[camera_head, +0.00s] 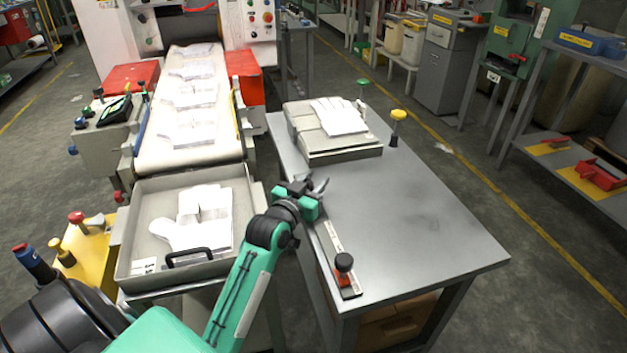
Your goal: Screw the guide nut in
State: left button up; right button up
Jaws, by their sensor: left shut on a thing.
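A graduated guide strip (332,238) lies along the left edge of the grey table (430,225). A round black knob (343,262) with a red base stands upright near its front end; I cannot tell whether this is the guide nut. My left gripper (318,186) is over the table's left edge, beyond the strip's far end and apart from the knob. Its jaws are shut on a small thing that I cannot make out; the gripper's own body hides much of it. My right gripper is not in view.
A tray (125,262) of white gloves stands left of my left arm, below a conveyor (188,155) carrying gloves.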

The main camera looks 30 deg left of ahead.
pick_arm(q)
jog(key=o, duration=0.6)
jog(key=shift+s, duration=0.15)
